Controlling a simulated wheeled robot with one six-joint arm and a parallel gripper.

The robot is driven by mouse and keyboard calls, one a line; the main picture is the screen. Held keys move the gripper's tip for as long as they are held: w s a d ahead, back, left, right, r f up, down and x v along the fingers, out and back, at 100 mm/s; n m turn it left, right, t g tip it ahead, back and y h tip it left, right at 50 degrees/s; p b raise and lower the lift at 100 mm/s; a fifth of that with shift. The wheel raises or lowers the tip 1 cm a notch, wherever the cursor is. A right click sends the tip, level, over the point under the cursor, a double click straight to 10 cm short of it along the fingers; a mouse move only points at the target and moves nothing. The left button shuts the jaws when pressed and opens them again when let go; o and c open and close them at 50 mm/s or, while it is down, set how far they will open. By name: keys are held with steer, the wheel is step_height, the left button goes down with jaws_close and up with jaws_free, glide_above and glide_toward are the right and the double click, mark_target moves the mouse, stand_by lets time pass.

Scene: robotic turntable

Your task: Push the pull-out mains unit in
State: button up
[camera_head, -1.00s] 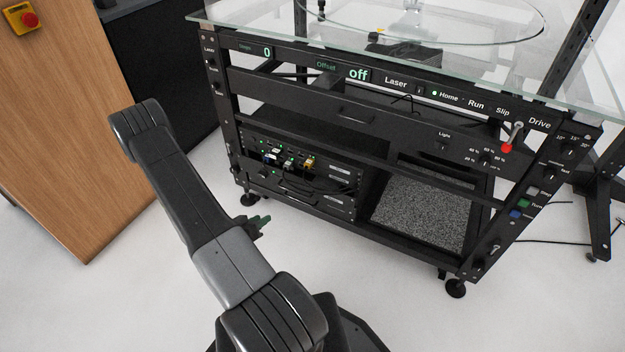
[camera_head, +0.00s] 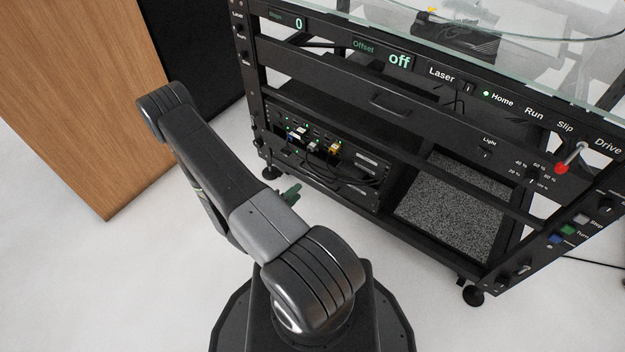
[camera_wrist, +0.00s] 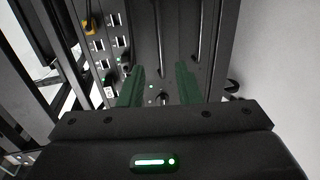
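The equipment rack in the turntable frame has an upper unit (camera_head: 318,140) with ports, coloured plugs and green lights. Below it is a darker lower unit (camera_head: 352,186), which I take to be the pull-out mains unit; cables and my arm partly hide it. I cannot tell how far it sticks out. My gripper (camera_head: 290,194) is at the rack's lower left, its green fingers partly hidden. In the wrist view my gripper (camera_wrist: 160,70) is open and empty, facing a dark panel (camera_wrist: 160,40) with a small round fitting (camera_wrist: 160,97) between the fingers. Contact is not clear.
A drawer (camera_head: 390,104) with a handle lies above the rack units. A speckled panel (camera_head: 452,205) fills the bay to the right. A frame foot (camera_head: 473,295) stands on the floor. A wooden cabinet (camera_head: 85,90) is on the left.

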steer(key=b+x, duration=0.2)
steer(key=x, duration=0.7)
steer(key=shift+w+d, duration=0.15)
steer(key=shift+w, duration=0.1)
jaws_close()
